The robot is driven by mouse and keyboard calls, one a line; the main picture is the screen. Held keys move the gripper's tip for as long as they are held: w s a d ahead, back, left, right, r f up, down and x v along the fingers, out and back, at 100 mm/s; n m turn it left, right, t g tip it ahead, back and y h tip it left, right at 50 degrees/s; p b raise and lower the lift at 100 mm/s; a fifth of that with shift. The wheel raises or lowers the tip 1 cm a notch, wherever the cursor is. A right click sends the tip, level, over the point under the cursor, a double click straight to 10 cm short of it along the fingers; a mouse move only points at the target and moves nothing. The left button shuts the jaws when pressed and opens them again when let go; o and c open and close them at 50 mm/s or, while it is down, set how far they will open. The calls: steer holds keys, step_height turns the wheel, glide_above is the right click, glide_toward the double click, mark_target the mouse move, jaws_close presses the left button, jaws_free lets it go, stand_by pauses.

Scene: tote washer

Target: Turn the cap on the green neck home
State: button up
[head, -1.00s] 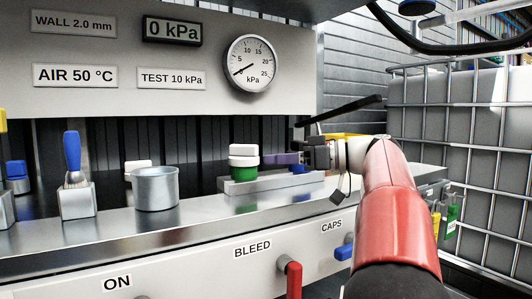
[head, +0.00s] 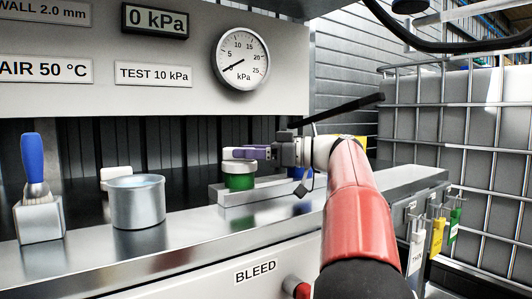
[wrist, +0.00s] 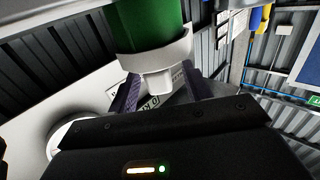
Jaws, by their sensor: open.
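The green neck (head: 240,183) stands upright on a low metal block. The white cap (head: 238,168) sits on its top, with a narrower grip part (head: 228,154) above. My gripper (head: 247,153) reaches in from the right, level with that grip part. In the wrist view, the green neck (wrist: 150,22) and white cap (wrist: 152,47) show at the top. The cap's grip part (wrist: 158,82) lies between my purple fingers (wrist: 159,92), which are open with a gap visible on each side. Whether the fingers touch it, and how the cap's threads sit, I cannot tell.
A blue piece (head: 299,173) is on the same metal block (head: 235,198), partly behind my gripper. A metal cup (head: 137,206) and a brush (head: 35,165) in a holder stand left on the bench. A white item (head: 115,173) is behind the cup. The gauge (head: 242,58) reads near zero.

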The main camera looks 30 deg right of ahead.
steer(key=shift+x, duration=1.25)
jaws_close()
